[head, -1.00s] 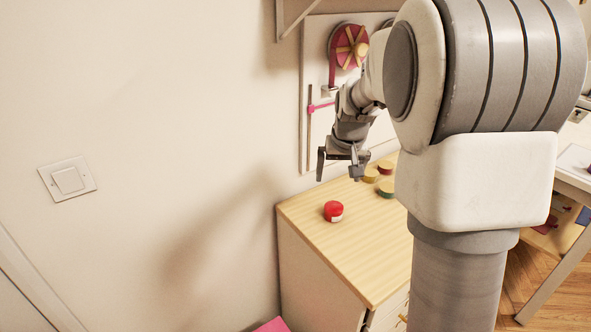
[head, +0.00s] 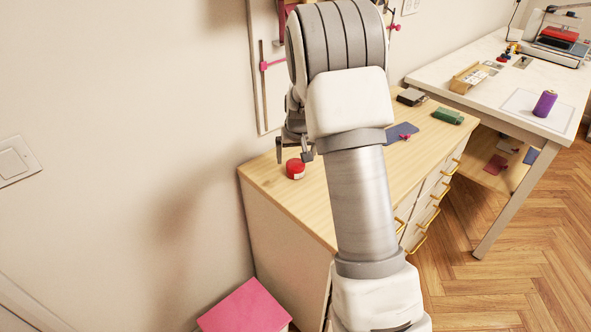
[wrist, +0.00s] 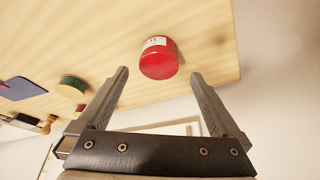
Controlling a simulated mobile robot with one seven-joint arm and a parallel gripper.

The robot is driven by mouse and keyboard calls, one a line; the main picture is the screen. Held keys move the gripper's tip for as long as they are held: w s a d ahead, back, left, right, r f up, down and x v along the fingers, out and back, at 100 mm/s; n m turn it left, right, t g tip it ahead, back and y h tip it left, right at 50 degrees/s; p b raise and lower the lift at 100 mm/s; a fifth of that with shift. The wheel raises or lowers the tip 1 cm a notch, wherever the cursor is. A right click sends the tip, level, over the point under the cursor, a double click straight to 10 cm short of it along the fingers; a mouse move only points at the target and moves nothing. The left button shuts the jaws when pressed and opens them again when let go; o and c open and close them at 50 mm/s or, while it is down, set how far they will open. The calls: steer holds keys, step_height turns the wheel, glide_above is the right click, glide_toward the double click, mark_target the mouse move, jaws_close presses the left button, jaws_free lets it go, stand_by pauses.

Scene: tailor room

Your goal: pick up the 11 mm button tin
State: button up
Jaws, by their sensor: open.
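A round red tin (head: 295,169) with a pale label stands on the light wooden cabinet top near its left edge. In the wrist view, the red tin (wrist: 158,62) sits just beyond my fingertips, centred between them. Its label print is too small to read surely. My gripper (wrist: 160,76) is open and empty, with a finger to either side of the tin's line. In the head view, my gripper (head: 294,152) hangs close by the tin, partly hidden behind my arm.
A green tin (wrist: 72,84) stands left in the wrist view. The cabinet top (head: 265,178) also bears a blue mat (head: 401,132) and a green object (head: 447,116). A wall is close behind. A pink box (head: 245,308) is on the floor; a white table (head: 485,97) stands right.

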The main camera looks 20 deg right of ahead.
mark_target(295, 163)
steer(key=x, duration=0.5)
steer(key=shift+d+f, duration=0.1)
steer(key=c, duration=1.5)
steer(key=shift+r, duration=0.2)
